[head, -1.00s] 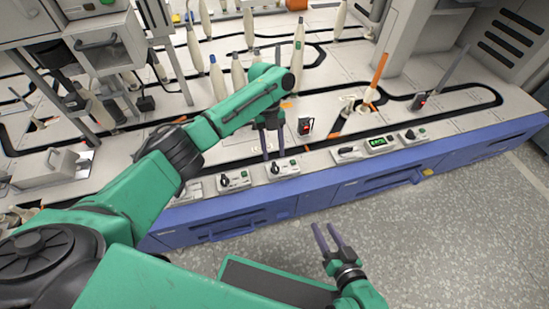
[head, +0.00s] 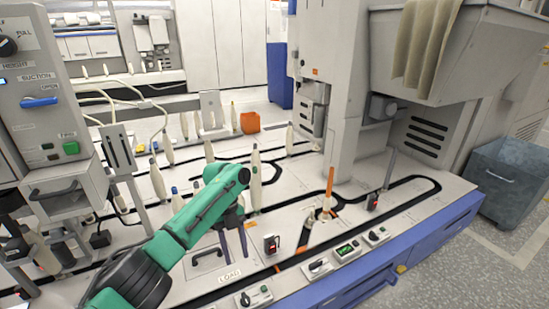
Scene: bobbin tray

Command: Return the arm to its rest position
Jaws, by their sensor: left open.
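My left arm comes in from the bottom left in green and dark grey. My left gripper (head: 237,255) hangs with its two dark fingers pointing down, spread apart, over the white machine deck. Nothing shows between the fingers. The small black box with a red display (head: 271,244) stands just right of the fingers. The printed label "LOAD" (head: 230,275) is on the deck just below them in the picture. My right gripper is out of the picture.
Several pale bobbins stand on the deck, one (head: 255,180) just behind my left forearm. An orange rod (head: 329,188) rises right of the gripper. A control box (head: 43,115) stands at the left. A grey bin (head: 512,180) stands at the right beside open floor.

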